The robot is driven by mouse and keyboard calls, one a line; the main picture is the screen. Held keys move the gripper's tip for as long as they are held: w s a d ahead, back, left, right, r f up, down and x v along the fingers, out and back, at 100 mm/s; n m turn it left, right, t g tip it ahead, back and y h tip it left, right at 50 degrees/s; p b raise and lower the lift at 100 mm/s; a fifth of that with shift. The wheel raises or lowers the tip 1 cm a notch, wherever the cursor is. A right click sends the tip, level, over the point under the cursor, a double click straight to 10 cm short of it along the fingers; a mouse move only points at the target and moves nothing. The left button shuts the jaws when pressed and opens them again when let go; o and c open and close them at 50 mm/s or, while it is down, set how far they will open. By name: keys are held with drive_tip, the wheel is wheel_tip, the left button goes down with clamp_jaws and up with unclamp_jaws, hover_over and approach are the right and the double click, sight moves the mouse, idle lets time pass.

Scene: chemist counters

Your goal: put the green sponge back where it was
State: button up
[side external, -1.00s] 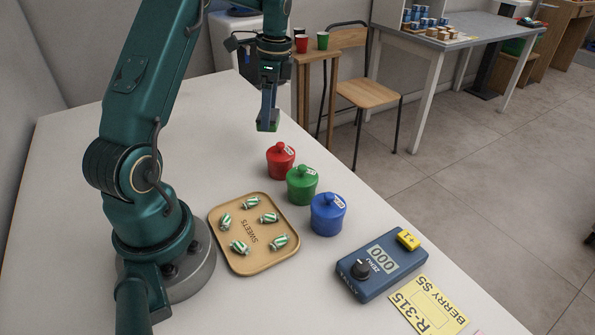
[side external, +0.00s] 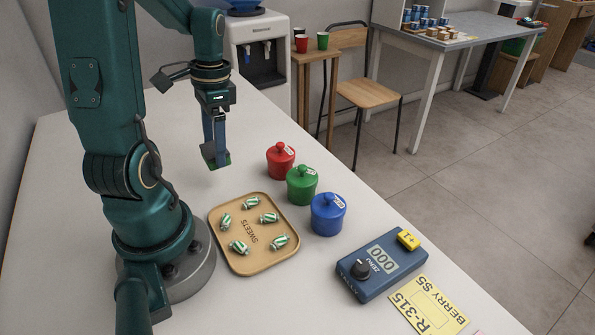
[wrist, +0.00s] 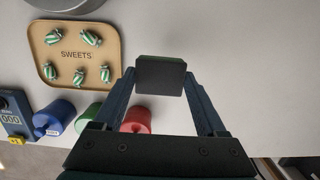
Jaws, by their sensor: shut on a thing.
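My gripper (side external: 216,160) is shut on the green sponge (side external: 221,162) and holds it above the white counter, behind the sweets tray and left of the red jar. In the wrist view the sponge (wrist: 160,75) sits between the two fingertips, its face dark grey with a thin green edge along the top. Bare counter (wrist: 240,60) lies beneath and around it. No mark on the counter shows where the sponge was.
A tan tray (side external: 222,254) with several striped sweets lies near my base. Red (side external: 281,162), green (side external: 301,187) and blue (side external: 327,216) lidded jars stand in a row. A blue meter (side external: 372,272) and a yellow label (side external: 428,306) lie at front right. The counter's back left is clear.

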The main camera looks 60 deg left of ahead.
drive_tip(key=shift+f, duration=2.8)
drive_tip(key=shift+f, duration=0.15)
drive_tip(key=o, duration=1.2)
drive_tip(key=shift+o, duration=0.2)
